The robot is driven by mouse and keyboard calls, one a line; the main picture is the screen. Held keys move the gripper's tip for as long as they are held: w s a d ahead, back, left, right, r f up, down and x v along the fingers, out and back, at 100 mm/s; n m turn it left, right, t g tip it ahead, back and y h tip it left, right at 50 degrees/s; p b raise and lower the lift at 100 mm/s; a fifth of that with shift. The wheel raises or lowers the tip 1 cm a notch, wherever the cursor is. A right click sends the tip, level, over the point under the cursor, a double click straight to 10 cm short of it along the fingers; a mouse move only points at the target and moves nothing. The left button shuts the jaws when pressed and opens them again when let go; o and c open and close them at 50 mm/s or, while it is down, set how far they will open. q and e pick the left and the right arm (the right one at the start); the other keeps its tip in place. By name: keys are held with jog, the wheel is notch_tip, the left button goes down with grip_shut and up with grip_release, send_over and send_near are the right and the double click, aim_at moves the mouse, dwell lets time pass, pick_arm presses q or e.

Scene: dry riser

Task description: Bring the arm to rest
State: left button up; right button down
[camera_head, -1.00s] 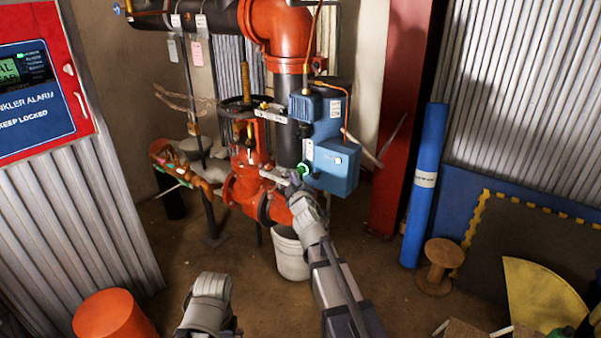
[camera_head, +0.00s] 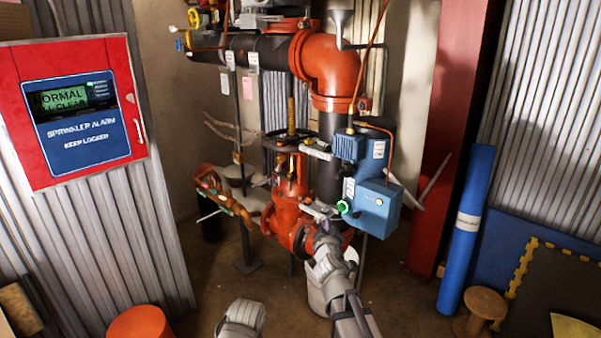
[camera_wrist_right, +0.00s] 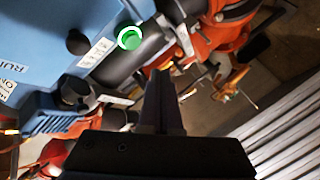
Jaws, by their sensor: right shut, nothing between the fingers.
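My right gripper (camera_head: 322,230) is in front of the red valve, a little below and left of the green button (camera_head: 343,207) on the blue box (camera_head: 376,207). Its fingers are together with nothing between them. In the right wrist view the dark fingers (camera_wrist_right: 160,80) point up the picture, below the lit green button (camera_wrist_right: 130,38) and apart from it in the picture. A grey part of my other arm shows at the bottom edge of the head view, but the left gripper itself is out of view.
A red valve and pipe assembly (camera_head: 290,215) stands close around the right gripper. A white bucket (camera_head: 320,295) is below it. A red alarm panel (camera_head: 75,110) at left reads "NORMAL". A blue roll (camera_head: 467,228) and wooden spool (camera_head: 482,305) are at right.

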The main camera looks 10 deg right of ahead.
pick_arm(q)
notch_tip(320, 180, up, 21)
jog(key=p, duration=1.9)
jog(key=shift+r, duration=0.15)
pick_arm(e)
jog(key=s+a+r+m+g, duration=0.1)
jog(key=s+a+g, duration=0.3)
jog(key=s, duration=0.6)
jog(key=s+a+r+m+g+y, duration=0.1)
jog(key=s+a+g, duration=0.3)
jog(key=s, duration=0.7)
jog(key=s+a+r+m+g, duration=0.1)
jog(key=s+a+g, duration=0.4)
jog(key=s+g, duration=0.3)
jog(key=s, duration=0.3)
jog(key=shift+y, duration=0.4)
jog(key=shift+s+a, duration=0.1)
